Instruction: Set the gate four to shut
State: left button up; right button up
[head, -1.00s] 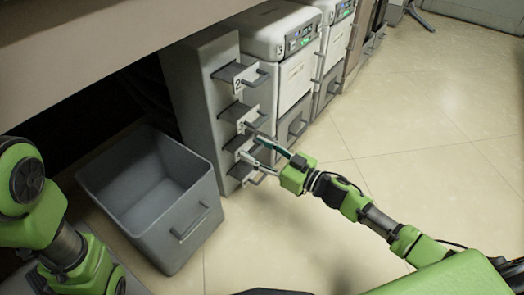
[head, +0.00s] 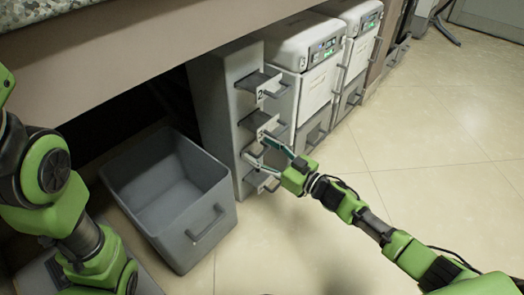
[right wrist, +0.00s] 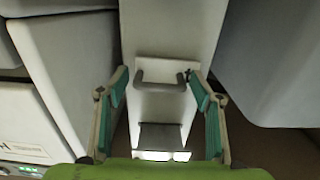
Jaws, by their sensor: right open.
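The grey rack (head: 213,104) stands under the counter with several gates one above another, each with a bar handle. The top gate in sight (head: 258,80) carries what looks like a 2; the lower numbers are too small or covered to read. My right gripper (head: 257,149) is open at the lower gates and partly hides them. In the right wrist view its fingers (right wrist: 160,98) stand either side of a grey bar handle (right wrist: 160,79), apart from it. A dark gate plate (right wrist: 160,137) lies nearer the palm. My left gripper is out of view.
An empty grey bin (head: 208,203) stands on the floor left of the rack. White machines (head: 305,68) with lit panels stand to its right. The counter (head: 130,50) overhangs at upper left. The tiled floor (head: 430,150) at right is clear.

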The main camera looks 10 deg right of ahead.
jog(key=v, duration=1.2)
